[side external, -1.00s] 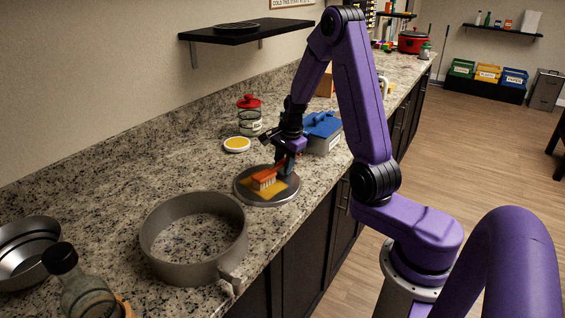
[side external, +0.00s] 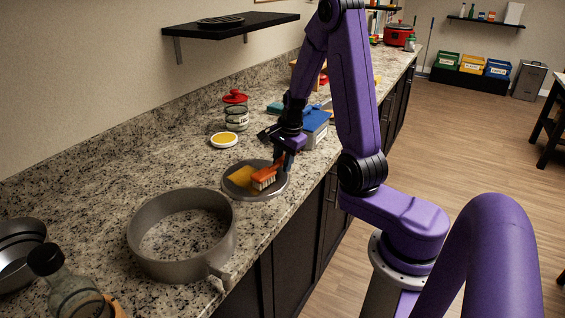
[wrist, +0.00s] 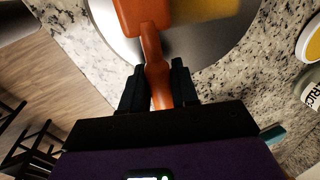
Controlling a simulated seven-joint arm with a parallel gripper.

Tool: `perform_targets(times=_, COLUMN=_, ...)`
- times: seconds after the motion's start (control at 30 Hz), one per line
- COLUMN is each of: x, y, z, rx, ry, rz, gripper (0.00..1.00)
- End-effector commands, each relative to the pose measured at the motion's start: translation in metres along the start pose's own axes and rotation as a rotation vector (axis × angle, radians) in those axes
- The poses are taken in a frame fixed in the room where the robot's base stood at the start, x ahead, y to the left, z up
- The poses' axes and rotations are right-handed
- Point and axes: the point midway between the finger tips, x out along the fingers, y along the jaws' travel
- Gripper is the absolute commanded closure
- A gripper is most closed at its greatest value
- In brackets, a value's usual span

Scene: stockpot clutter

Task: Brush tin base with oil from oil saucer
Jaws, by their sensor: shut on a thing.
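The tin base (side external: 240,191) is a round grey disc flat on the counter, with a yellow oily patch (side external: 238,177) on its left part. My gripper (side external: 284,160) is shut on the orange handle of a brush (side external: 264,175); the handle also shows between the fingers in the wrist view (wrist: 159,85). The pale bristles point down at the right part of the disc; I cannot tell whether they touch it. The oil saucer (side external: 224,140), white with yellow oil, stands behind the disc, and at the right edge of the wrist view (wrist: 312,42).
A grey springform ring (side external: 150,262) stands at the front left of the disc. A glass bottle (side external: 72,295) and metal bowls (side external: 18,262) are at lower left. A red-lidded jar (side external: 236,115) and a blue-lidded box (side external: 315,130) stand behind. The counter's front edge is close to the disc.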

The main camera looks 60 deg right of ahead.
Motion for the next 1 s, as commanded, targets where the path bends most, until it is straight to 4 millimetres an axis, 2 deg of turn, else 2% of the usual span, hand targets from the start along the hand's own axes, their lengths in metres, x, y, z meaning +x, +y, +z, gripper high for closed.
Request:
perform_targets(times=0.4, x=-0.021, y=-0.005, z=0.000, rx=0.001, ry=0.001, rz=-0.003, gripper=1.00)
perform_targets(times=0.63, x=-0.023, y=-0.005, z=-0.001, rx=0.001, ry=0.001, rz=-0.001, gripper=1.00)
perform_targets(times=1.0, x=-0.023, y=-0.005, z=-0.023, rx=0.003, ry=0.002, rz=-0.001, gripper=1.00)
